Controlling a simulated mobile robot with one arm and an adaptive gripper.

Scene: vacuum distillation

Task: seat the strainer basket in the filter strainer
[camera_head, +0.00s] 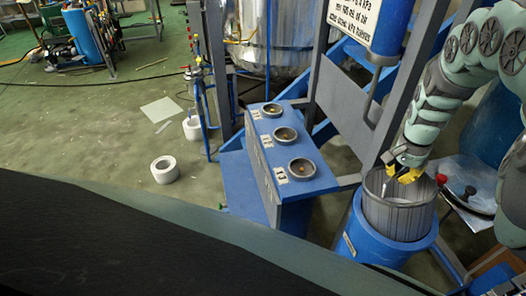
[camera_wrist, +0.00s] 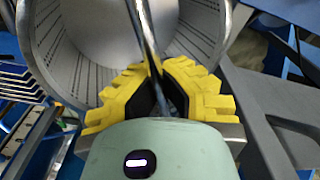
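The strainer basket (camera_head: 398,218) is a grey metal cylinder with an open top. It stands roughly upright in the mouth of the blue filter strainer (camera_head: 420,244), with much of its wall showing above the blue rim. Its lower part is hidden. In the wrist view the basket (camera_wrist: 75,55) shows its perforated inner wall and a thin metal handle bar. My gripper (camera_head: 405,174) is at the basket's top, and its yellow fingers (camera_wrist: 155,72) are closed around the handle bar. I cannot tell how deep the basket sits.
A blue stand (camera_head: 310,184) with several round sockets labelled in white is left of the strainer. Grey posts and a white sign (camera_head: 366,18) rise behind. A round lid-like plate (camera_head: 470,182) lies to the right.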

